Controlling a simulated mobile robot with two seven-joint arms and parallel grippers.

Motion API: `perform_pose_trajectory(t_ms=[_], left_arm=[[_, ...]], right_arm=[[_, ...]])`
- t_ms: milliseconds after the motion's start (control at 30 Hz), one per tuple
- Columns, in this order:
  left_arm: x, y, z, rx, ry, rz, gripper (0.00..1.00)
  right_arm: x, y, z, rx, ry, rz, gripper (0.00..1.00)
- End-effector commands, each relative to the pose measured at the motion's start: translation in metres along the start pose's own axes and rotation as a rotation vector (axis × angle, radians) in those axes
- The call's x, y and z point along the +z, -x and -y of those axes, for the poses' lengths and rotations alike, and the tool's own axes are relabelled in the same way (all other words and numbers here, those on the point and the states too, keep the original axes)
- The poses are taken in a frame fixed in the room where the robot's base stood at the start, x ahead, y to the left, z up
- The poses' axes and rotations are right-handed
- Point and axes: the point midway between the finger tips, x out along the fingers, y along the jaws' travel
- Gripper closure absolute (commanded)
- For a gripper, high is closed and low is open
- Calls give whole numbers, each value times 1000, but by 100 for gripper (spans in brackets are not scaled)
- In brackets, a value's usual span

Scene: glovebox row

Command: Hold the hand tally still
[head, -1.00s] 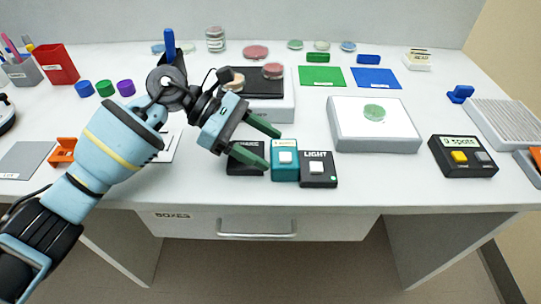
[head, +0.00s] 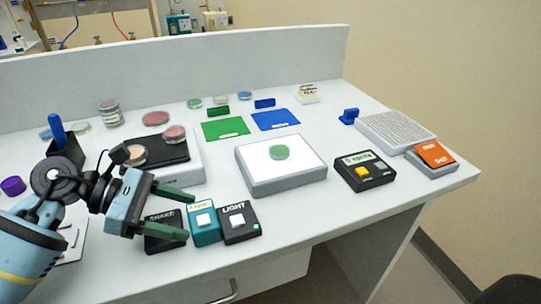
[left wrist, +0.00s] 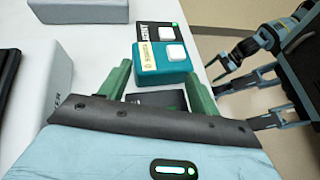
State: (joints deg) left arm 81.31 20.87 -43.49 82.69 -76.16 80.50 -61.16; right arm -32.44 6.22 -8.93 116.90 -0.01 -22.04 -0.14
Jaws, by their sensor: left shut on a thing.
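A black LIGHT box (head: 240,233) stands close right of the tally, and a black SHAKE box (head: 160,240) is left, partly behind my fingers. A white light plate (head: 255,175) bears a green dish (head: 279,153). A spot counter (head: 365,180) stands further right. The bench's front edge is near.

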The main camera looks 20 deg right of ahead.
Motion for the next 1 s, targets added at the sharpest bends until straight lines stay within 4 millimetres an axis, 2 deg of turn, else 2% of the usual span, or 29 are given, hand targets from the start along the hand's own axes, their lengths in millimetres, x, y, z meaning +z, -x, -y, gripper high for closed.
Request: perform_pose_trajectory(t_ms=[33, 600, 1000], left_arm=[[-9, -24, 7, -31, 9, -8, 50], [-9, -24, 7, -31, 9, -8, 50], [-9, -24, 7, -31, 9, -8, 50]], right_arm=[[3, 0, 0, -1, -1, 5, 25], [7, 2, 1, -1, -2, 13, 99], [0, -2, 0, 0, 1, -1, 100]])
